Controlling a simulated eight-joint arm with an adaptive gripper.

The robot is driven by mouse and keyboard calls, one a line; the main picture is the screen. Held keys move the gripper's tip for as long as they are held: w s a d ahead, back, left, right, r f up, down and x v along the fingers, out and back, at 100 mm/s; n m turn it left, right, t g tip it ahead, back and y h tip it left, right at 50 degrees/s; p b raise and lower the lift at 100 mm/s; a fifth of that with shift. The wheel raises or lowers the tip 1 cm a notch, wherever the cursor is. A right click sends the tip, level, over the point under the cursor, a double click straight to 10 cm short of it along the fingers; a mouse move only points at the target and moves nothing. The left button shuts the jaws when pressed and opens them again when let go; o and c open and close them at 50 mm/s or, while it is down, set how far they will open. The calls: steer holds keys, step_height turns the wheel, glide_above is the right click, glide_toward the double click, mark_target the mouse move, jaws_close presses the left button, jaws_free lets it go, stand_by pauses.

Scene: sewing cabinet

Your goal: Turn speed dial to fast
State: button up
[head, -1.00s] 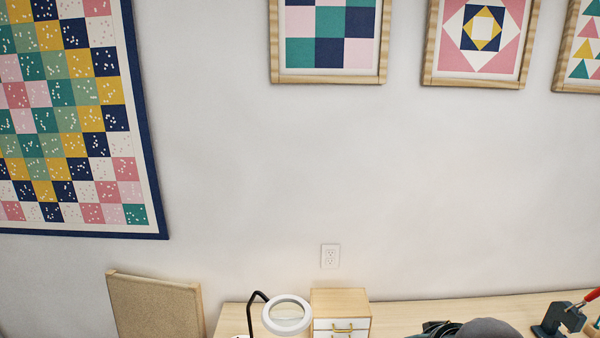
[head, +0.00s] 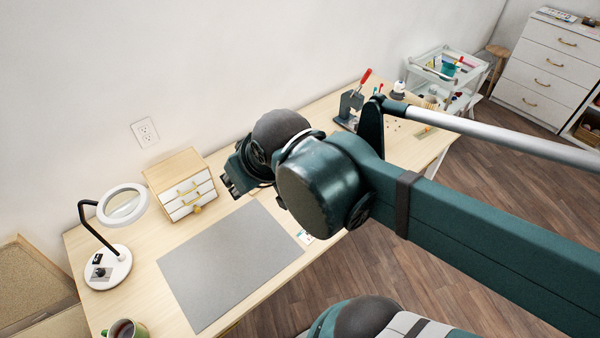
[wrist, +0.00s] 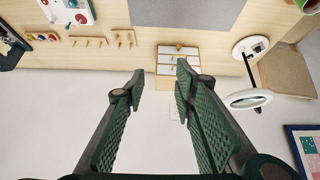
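My gripper (head: 228,188) is partly seen in the head view, above the table near the small drawer box. In the wrist view, the two green fingers of the gripper (wrist: 158,82) are wide apart with nothing between them. A white panel with red and teal round parts (wrist: 69,11) is cut off at the top left of the wrist view, away from the fingers. No part is readable as a speed dial with a fast mark. The lamp base carries a small dark knob (head: 100,271), whose marks are too small to read.
A magnifier lamp (head: 121,204) stands left of the drawer box (head: 178,170). A grey mat (head: 228,262) lies bare on the table. A mug (head: 127,329) is at the front left. A red-handled press (head: 352,100) stands farther right. Peg racks (wrist: 88,42) show in the wrist view.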

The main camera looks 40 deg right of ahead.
steer(key=w+d+f+n+g, duration=0.2)
steer(key=w+d+f+n, duration=0.1)
steer(key=d+f, duration=0.4)
steer(key=w+d+f+n+g+b, duration=0.1)
steer(key=w+d+f+n+g, duration=0.1)
steer(key=d+f+n, duration=0.3)
steer(key=w+d+f+n+g+b, duration=0.1)
steer(key=w+d+f+n+g, duration=0.1)
steer(key=d+f, duration=0.9)
steer(key=shift+w+d+n+g, duration=0.15)
steer(key=shift+w+d+n, duration=0.2)
steer(key=shift+d, duration=0.6)
steer(key=shift+w+d+n+g, duration=0.1)
steer(key=shift+w+d+n, duration=0.2)
steer(key=shift+d, duration=0.7)
steer(key=shift+w+d+n+g, duration=0.15)
steer(key=shift+w+d+n, duration=0.15)
steer(key=shift+d, duration=0.65)
steer(key=shift+s+d+f, duration=0.1)
steer(key=shift+d+f, duration=0.2)
steer(key=shift+f, duration=0.1)
steer(key=shift+f, duration=0.1)
steer(key=shift+f+b, duration=0.65)
steer(key=shift+f, duration=3.15)
